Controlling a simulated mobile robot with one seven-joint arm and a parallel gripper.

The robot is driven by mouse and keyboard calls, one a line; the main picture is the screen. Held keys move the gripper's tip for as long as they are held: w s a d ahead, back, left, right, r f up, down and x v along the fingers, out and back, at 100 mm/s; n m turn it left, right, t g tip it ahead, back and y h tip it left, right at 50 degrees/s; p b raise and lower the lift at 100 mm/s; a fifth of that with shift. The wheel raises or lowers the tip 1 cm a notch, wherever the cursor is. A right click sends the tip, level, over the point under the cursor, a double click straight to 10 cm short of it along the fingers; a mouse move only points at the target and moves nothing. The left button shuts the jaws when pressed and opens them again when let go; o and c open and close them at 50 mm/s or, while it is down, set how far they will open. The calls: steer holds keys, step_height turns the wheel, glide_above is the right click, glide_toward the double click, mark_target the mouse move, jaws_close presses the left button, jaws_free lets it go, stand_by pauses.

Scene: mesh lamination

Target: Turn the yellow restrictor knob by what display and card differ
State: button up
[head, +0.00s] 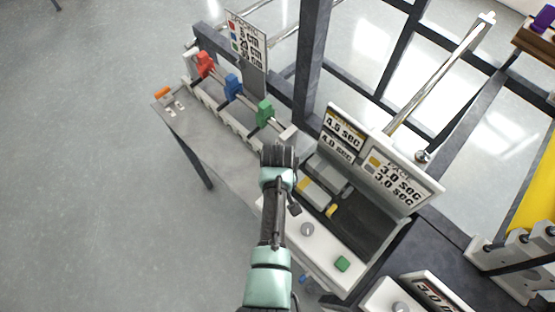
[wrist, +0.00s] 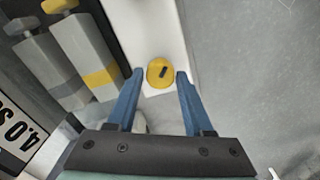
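The yellow restrictor knob (wrist: 160,72) has a dark mark on its face and sits on a white panel in the wrist view. My gripper (wrist: 159,76) is open, with one blue finger on each side of the knob; I cannot tell whether they touch it. In the head view my arm hides the knob, and the fingers do not show clearly. One sign (head: 343,133) reads 4.5 SEC above 4.0 SEC. A second sign (head: 395,180) to its right reads 3.0 SEC twice, under a heading like PACE. I cannot tell which is display or card.
A grey knob (head: 307,229) and a green button (head: 342,264) are on the white front panel. Grey blocks, one with a yellow band (wrist: 102,78), stand left of the knob. Red (head: 205,64), blue (head: 233,86) and green (head: 265,112) clamps line the rail at upper left.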

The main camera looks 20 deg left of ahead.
steer(key=shift+o, duration=1.2)
step_height(320, 180, up, 13)
steer(key=b, duration=0.1)
